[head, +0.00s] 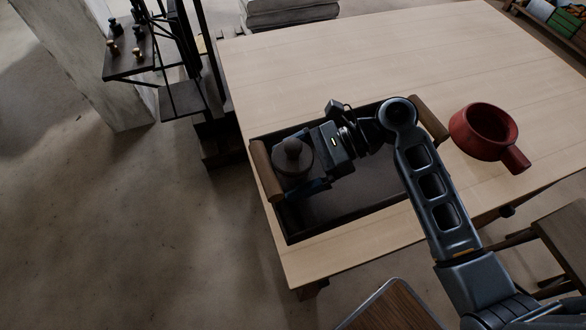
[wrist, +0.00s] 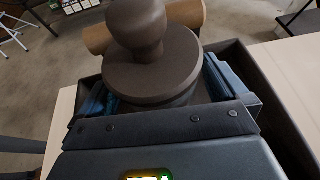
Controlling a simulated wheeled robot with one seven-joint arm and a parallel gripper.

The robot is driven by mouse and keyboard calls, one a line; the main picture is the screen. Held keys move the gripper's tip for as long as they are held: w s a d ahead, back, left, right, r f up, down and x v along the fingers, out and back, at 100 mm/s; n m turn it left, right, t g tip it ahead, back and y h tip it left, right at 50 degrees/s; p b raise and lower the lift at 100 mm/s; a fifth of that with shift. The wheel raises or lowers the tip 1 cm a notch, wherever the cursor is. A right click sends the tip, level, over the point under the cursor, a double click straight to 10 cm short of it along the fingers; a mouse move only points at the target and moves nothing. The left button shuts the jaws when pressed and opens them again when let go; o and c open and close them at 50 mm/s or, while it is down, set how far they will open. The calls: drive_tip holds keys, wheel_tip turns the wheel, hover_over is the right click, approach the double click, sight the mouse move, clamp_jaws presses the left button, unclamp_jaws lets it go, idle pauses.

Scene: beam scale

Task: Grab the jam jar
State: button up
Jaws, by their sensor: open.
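The jam jar (head: 292,155) is a dark grey-brown pot with a round knobbed lid. It stands upright at the left end of a dark tray (head: 345,207) with wooden handles. In the wrist view the jar (wrist: 150,78) fills the upper middle, its lower body hidden by my gripper's front. My gripper (head: 296,166) reaches in from the right, low in the tray. Its jaws are open, with one finger on each side of the jar in the wrist view (wrist: 158,92). I cannot tell whether either finger touches it.
The tray rests on a light wooden table (head: 370,60). A red mug-like pot (head: 484,132) stands right of the tray. A dark beam scale (head: 165,70) with small weights stands off the table's left side. The table's far part is clear.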

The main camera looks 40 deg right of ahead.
drive_tip(key=shift+c, duration=0.3)
drive_tip(key=c, duration=1.3)
drive_tip(key=shift+r, duration=0.1)
drive_tip(key=shift+d+r, duration=0.25)
drive_tip(key=p+v, duration=0.3)
drive_tip(key=v, duration=0.2)
drive_tip(key=r+p+v, duration=0.1)
drive_tip(key=p+v, duration=0.2)
drive_tip(key=v, duration=0.2)
drive_tip(key=p+v, duration=0.2)
drive_tip(key=v, duration=0.3)
drive_tip(key=shift+a+r+p, duration=0.3)
drive_tip(key=shift+r+p, duration=0.05)
drive_tip(key=shift+p, duration=0.05)
